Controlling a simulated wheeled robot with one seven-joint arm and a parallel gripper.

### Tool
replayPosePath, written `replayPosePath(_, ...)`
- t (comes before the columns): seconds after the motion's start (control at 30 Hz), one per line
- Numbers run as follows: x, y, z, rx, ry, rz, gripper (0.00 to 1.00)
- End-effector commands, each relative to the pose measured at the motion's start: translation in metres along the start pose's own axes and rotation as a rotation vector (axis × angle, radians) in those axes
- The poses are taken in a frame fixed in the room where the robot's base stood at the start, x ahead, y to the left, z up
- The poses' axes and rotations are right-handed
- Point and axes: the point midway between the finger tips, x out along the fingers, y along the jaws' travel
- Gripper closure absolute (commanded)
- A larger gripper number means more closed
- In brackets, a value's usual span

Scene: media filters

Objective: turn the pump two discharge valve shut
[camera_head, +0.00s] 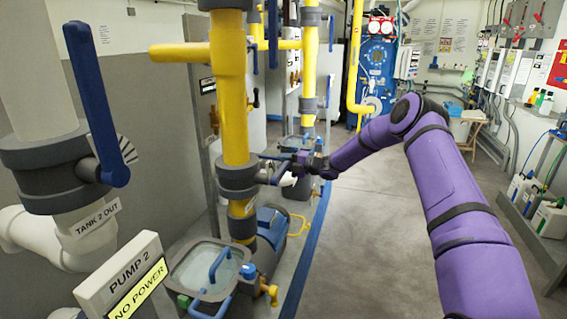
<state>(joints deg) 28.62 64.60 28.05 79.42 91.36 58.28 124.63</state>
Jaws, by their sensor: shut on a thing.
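A grey valve body (237,180) sits on the upright yellow pipe above the pump, behind the "PUMP 2 / NO POWER" sign (125,281). A small white label (249,208) beside the pipe just below it is too small to read. The valve's blue handle (277,177) is on the right side of the body, partly hidden by my gripper. My gripper (284,168), at the end of my purple arm, is shut on the blue handle. The fingers are small in view, and the handle's exact angle is hard to tell.
At the left, a "TANK 2 OUT" valve has a long blue handle (97,105) standing upright. Below the pipe is a pump with a clear-lidded strainer (207,266) and blue motor (272,231). Another yellow pipe (309,70) stands behind. Grey floor (365,230) is clear.

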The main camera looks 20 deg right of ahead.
Motion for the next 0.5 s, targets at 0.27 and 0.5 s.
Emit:
replayPosePath(0.27,-0.0012,-0.0032,-0.0001,0.006,-0.002,-0.004,0.43)
replayPosePath(0.5,-0.0016,-0.0021,-0.0001,0.004,-0.001,-0.003,0.43)
